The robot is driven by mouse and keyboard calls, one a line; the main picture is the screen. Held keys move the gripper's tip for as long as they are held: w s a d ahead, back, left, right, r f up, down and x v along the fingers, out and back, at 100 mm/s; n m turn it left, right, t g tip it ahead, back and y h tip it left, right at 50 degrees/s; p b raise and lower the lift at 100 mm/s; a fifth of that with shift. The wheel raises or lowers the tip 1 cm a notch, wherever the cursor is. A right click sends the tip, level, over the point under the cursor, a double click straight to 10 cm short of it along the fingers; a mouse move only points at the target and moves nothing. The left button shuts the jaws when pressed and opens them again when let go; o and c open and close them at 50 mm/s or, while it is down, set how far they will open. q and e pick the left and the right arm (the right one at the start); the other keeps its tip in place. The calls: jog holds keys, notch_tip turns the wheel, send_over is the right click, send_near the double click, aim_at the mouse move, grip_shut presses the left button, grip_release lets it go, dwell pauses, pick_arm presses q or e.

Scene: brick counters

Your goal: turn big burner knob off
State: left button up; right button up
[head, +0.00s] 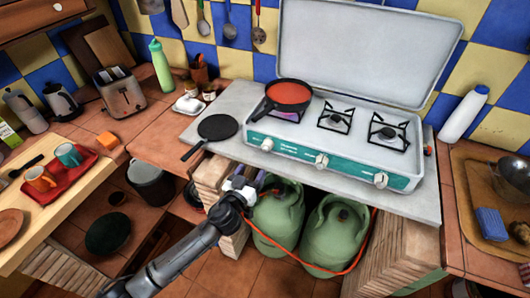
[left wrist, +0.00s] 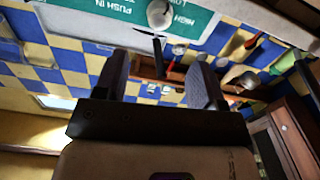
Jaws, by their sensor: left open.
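The stove (head: 345,165) is white with a teal front panel and a raised lid. Three white knobs sit on the panel: left (head: 267,144), middle (head: 321,160) and right (head: 381,180). I cannot tell from labels which one is the big burner knob. My left gripper (head: 262,182) is open and empty, below the panel near the left knob and apart from it. In the left wrist view a white knob (left wrist: 160,14) on the teal panel shows beyond the spread fingers (left wrist: 160,78). My right gripper is not in view.
A pan with red contents (head: 288,93) sits on the left burner; the other burners are bare. A dark flat pan (head: 217,128) lies left of the stove. Green gas cylinders (head: 335,232) with an orange hose stand below the counter, close to my left gripper.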

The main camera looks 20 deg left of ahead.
aim_at(264, 151)
pick_arm(q)
jog(key=w, duration=0.3)
jog(key=w+b, duration=0.1)
jog(key=w, duration=0.3)
jog(key=w+b, duration=0.1)
jog(key=w, duration=0.3)
jog(key=shift+w+d, duration=0.1)
jog(key=shift+d, duration=0.25)
jog(key=c, duration=0.9)
